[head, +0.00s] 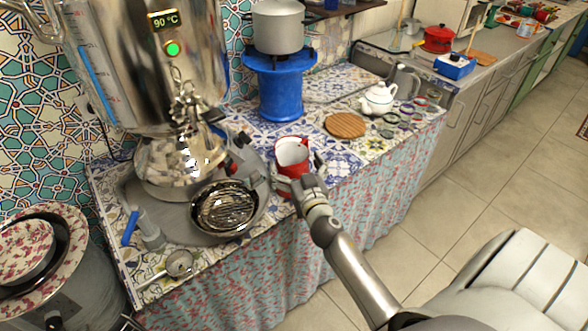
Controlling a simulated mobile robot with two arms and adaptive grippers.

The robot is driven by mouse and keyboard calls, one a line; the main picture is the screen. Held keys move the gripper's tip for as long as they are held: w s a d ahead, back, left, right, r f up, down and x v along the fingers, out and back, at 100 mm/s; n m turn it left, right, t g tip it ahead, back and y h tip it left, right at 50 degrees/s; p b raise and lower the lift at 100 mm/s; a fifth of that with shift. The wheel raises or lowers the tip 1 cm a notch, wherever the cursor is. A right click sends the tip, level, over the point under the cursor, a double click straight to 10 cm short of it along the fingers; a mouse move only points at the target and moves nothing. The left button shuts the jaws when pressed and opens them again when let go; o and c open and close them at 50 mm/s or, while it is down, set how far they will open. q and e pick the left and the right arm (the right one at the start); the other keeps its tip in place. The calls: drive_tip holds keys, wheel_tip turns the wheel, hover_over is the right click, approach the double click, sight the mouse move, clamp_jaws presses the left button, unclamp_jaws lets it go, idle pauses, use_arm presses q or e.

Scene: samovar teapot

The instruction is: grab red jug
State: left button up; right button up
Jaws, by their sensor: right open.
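The red jug (291,169), with a white inside, stands upright on the tiled counter (224,283) near its front edge, in the middle of the head view. My right gripper (297,174) comes in from the lower right and is open at the jug. Its fingers show at the left and right sides of the jug, and the gripper hides part of the jug's lower front. I cannot tell whether the fingers touch it. My left gripper is not in view.
A ladle (178,264) lies at the front left. A round wooden board (345,125) and a white teapot (378,98) are to the right. A blue stand (279,90) holds a pot (278,28).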

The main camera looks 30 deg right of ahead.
sight(288, 144)
drive_tip(key=x, duration=0.4)
drive_tip(key=shift+w+d+p, duration=0.3)
drive_tip(key=shift+w+p, duration=0.05)
drive_tip(key=c, duration=1.5)
drive_tip(key=shift+r, duration=0.1)
drive_tip(key=shift+c, duration=0.8)
drive_tip(key=shift+r, duration=0.15)
